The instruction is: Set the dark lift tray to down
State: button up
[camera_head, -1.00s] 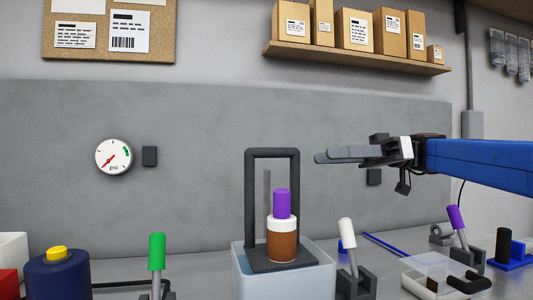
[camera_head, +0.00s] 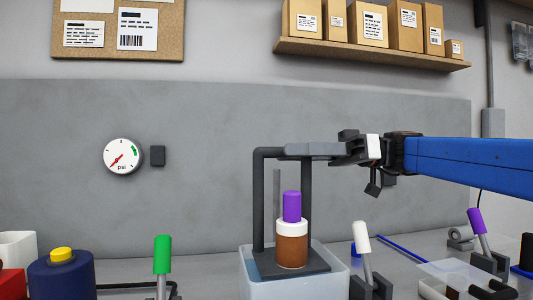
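The dark lift tray (camera_head: 258,205) has a tall handle frame and a flat base. Its base sits at about the rim of a pale translucent tub (camera_head: 293,285). A brown bottle (camera_head: 291,250) with a white collar and a purple top stands upright on the base. My gripper (camera_head: 290,150) reaches in from the right, level with the frame's top bar, and its fingers overlap the bar's right part in the picture. I cannot tell whether they touch the bar or are only in front of it. The gap between the fingers is not visible.
Levers with green (camera_head: 162,254), white (camera_head: 361,237) and purple (camera_head: 477,221) handles stand along the bench. A blue container with a yellow knob (camera_head: 61,255) is at left. A gauge (camera_head: 123,156) is on the wall. A box shelf (camera_head: 375,54) hangs above.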

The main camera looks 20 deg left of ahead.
aim_at(264, 153)
jog(key=shift+x, duration=3)
grip_shut()
